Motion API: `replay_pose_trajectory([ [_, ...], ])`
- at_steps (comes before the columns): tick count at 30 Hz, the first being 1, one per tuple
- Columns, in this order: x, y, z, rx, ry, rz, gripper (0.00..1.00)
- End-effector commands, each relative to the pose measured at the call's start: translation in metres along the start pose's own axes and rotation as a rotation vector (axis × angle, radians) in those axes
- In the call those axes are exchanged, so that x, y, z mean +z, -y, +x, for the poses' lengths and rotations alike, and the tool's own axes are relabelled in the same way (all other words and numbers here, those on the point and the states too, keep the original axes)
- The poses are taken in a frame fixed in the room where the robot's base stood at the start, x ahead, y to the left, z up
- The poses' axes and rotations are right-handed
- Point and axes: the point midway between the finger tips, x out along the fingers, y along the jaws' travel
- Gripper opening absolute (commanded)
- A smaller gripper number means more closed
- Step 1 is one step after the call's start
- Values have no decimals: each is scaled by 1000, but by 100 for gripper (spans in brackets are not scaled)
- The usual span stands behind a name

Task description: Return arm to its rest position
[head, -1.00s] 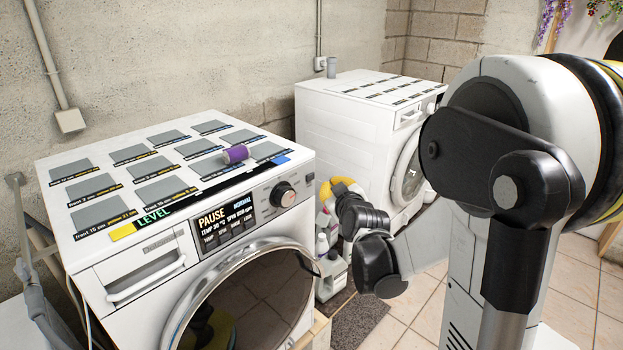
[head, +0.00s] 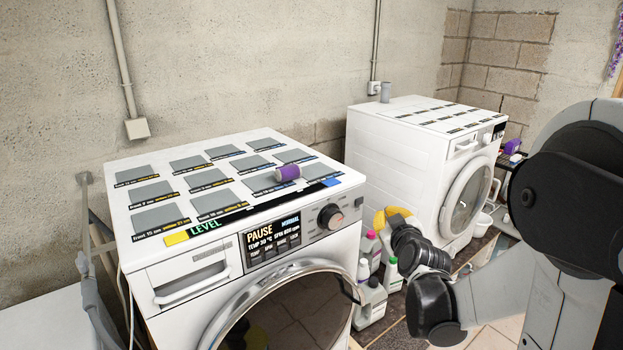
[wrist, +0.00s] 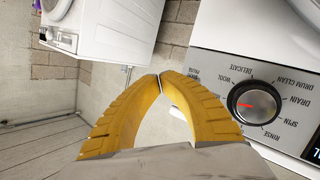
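My gripper (wrist: 160,77) shows in the wrist view as two yellow ribbed fingers whose tips meet, with nothing between them. In the head view, the gripper's yellow part (head: 384,218) is to the right of the near washing machine's front, above the gap between the two machines. It is partly hidden by my dark wrist. My arm reaches in from the right side of the head view, bent and low. In the wrist view, the near machine's programme dial (wrist: 255,103) is to the right of the fingers, apart from them.
Several bottles (head: 370,300) stand on the floor near my gripper.

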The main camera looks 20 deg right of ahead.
Motion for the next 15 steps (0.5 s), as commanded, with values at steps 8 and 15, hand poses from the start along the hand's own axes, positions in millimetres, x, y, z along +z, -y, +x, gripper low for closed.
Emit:
replay_pose_trajectory([
  [8,-10,36,-25,-97,49,45,0],
  [15,-5,118,-115,-297,250,158,0],
])
